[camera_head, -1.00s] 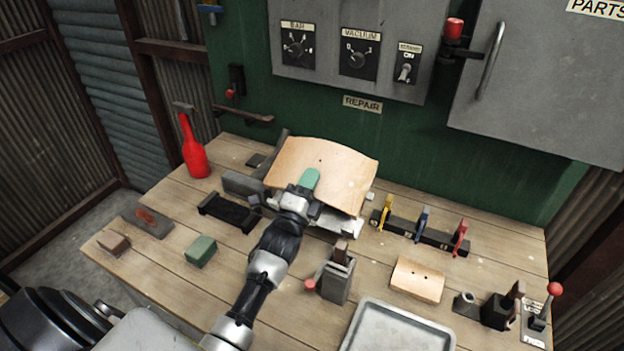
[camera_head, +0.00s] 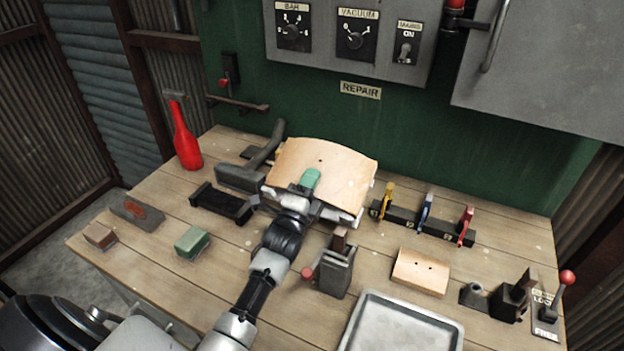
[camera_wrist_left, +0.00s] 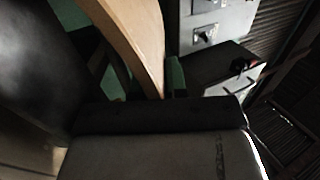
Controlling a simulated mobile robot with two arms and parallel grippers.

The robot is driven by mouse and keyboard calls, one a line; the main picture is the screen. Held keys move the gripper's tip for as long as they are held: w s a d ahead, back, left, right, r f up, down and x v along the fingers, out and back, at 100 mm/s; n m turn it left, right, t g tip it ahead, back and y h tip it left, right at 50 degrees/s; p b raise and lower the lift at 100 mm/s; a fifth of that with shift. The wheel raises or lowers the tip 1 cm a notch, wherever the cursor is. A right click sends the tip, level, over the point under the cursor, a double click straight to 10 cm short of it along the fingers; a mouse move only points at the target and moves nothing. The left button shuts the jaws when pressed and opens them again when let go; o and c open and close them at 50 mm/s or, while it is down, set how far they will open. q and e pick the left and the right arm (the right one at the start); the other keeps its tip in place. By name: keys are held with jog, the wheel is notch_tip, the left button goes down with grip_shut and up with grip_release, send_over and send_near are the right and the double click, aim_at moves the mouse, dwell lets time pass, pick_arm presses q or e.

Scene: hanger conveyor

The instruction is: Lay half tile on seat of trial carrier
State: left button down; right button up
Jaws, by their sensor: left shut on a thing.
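The half tile, a large tan, slightly curved panel (camera_head: 335,175) with a small dark hole, is at the back middle of the bench. My left gripper (camera_head: 311,179) is shut on its near edge, with one green finger pad lying on its upper face. In the left wrist view the tile (camera_wrist_left: 135,38) shows as a pale curved strip between the green pads. The tile is over a grey fixture with a raised arm (camera_head: 268,150), apparently the trial carrier. Its seat is hidden under the tile, so I cannot tell whether they touch. My right gripper is out of view.
Coloured levers (camera_head: 427,212) stand right of the tile. A black holder (camera_head: 221,204), green block (camera_head: 192,243) and red bottle (camera_head: 186,147) are left.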

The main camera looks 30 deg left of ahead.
pick_arm(q)
jog(key=shift+r, duration=0.2)
jog(key=c, duration=1.1)
grip_release()
jog(key=shift+f, duration=0.2)
jog(key=shift+s+f, duration=0.35)
jog(key=shift+s, duration=0.05)
jog(key=b+v, duration=0.1)
jog(key=v, duration=0.2)
jog(key=b+v, duration=0.1)
jog(key=v, duration=0.2)
jog(key=b+v, duration=0.1)
jog(key=v, duration=0.2)
jog(key=shift+s+d+r, duration=0.1)
jog(key=shift+s, duration=0.4)
